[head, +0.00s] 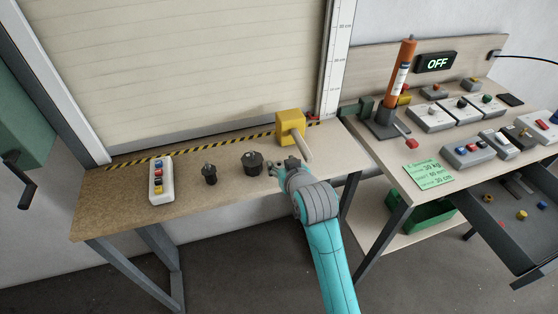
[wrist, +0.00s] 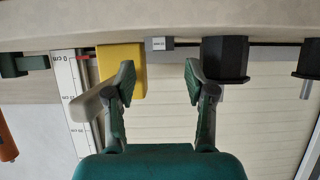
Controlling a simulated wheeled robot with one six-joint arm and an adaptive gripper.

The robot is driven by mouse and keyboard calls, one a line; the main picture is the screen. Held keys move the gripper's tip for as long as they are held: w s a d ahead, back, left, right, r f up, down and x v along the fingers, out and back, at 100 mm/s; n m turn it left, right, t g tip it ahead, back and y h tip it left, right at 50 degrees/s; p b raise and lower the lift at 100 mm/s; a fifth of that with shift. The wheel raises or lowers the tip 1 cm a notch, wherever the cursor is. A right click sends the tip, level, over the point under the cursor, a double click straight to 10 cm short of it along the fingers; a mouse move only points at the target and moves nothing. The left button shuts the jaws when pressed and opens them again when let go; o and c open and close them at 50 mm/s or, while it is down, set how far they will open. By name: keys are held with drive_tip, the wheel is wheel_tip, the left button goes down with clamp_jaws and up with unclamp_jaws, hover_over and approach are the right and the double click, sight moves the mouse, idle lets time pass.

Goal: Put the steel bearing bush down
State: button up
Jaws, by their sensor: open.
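My gripper (head: 283,170) is over the right part of the wooden bench, in front of the yellow block. In the wrist view its two fingers (wrist: 160,82) are spread apart with nothing held between them. A small grey labelled piece (wrist: 160,43) rests on the bench beyond the gap between the fingertips, apart from both. I cannot tell whether this piece is the steel bearing bush, as its label is too small to read. No steel bush shows clearly in the head view, where my gripper may hide it.
A yellow block (head: 290,124) with a pale handle stands close to my gripper. Two black knob-like parts, one nearer (head: 252,162) and one farther left (head: 209,174), and a button box (head: 161,181) stand left. The right-hand table (head: 397,173) carries several control boxes. Bench space between the left items is bare.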

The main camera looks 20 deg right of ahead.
drive_tip(key=v, duration=0.8)
drive_tip(key=shift+s, duration=0.1)
drive_tip(key=s+f+t, duration=0.1)
drive_tip(key=s+f, duration=0.5)
drive_tip(key=s, duration=0.4)
drive_tip(key=s+f, duration=0.7)
drive_tip(key=s, duration=0.3)
drive_tip(key=s+r+t, duration=0.1)
drive_tip(key=s+r, duration=0.2)
drive_tip(key=s, duration=1.7)
drive_tip(key=shift+s+d, duration=0.25)
drive_tip(key=shift+d, duration=0.1)
drive_tip(key=shift+o, duration=0.5)
drive_tip(key=shift+s+r, duration=0.45)
